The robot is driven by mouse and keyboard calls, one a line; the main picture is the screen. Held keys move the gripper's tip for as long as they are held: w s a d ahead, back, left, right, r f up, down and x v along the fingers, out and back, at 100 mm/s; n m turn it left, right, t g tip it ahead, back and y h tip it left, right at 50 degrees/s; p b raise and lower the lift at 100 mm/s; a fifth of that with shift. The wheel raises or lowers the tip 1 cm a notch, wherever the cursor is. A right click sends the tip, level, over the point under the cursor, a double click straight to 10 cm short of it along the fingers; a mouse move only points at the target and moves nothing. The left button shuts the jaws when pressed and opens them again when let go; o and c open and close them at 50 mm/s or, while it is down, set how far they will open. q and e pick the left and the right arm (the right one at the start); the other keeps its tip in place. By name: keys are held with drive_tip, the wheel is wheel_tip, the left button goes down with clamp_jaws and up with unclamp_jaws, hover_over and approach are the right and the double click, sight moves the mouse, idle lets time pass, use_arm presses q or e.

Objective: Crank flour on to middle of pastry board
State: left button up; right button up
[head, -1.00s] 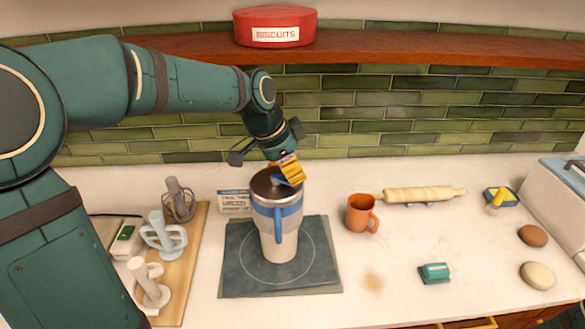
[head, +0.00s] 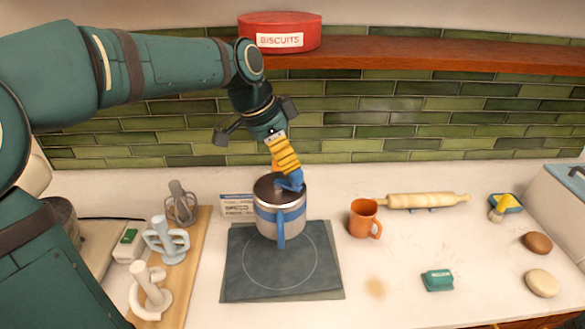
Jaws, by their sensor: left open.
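A silver flour sifter (head: 266,222) with a blue band, a blue side handle and a dark top stands upright in front of the far part of the dark grey pastry board (head: 245,288). I cannot tell whether its base touches the board. A yellow ribbed grip (head: 284,155) with a blue part below rises from the sifter's top. My left gripper (head: 262,135) is open above the sifter, its fingers spread, with the yellow grip just below its palm. Whether it touches the grip is unclear. A thin circle marks the board's middle; no flour shows there. My right gripper is not in view.
An orange mug (head: 362,219) and a rolling pin (head: 428,201) stand to the right. A wooden board (head: 177,286) with several pale utensils lies left. A green block (head: 438,280) is at front right. The shelf (head: 400,59) with a red tin (head: 280,32) overhangs behind.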

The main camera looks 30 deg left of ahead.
use_arm(q)
drive_tip(key=v, duration=0.5)
drive_tip(key=shift+r, duration=0.25)
idle(0.8)
